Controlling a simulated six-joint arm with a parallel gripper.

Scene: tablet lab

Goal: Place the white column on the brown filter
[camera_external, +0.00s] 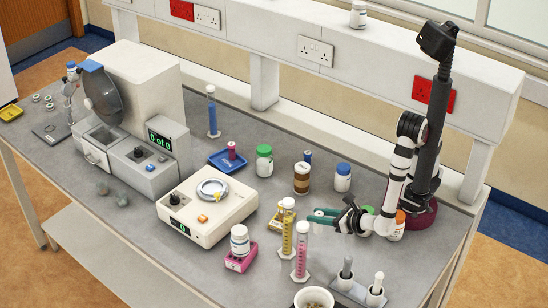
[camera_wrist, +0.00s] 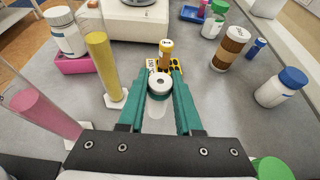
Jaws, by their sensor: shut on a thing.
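A pale white cylinder with a small dark hole in its top, which looks like the white column (camera_wrist: 159,89), stands between the teal fingers of my gripper (camera_wrist: 160,84). The fingers are shut on it. In the external view my gripper (camera_external: 322,215) is low over the bench, beside the tall measuring cylinders; the held piece cannot be made out there. A brown-and-white banded upright cylinder, which looks like the brown filter (camera_external: 301,179), stands on the bench behind my gripper. In the wrist view it (camera_wrist: 230,49) is ahead and to the right, apart from my fingers.
Yellow (camera_external: 287,236) and pink (camera_external: 301,258) measuring cylinders stand close to my gripper. A yellow-black holder with an amber bottle (camera_wrist: 166,52) is just ahead. White, blue-capped (camera_external: 342,178) and green-capped (camera_external: 264,160) bottles flank the brown filter. A balance (camera_external: 212,215) stands left.

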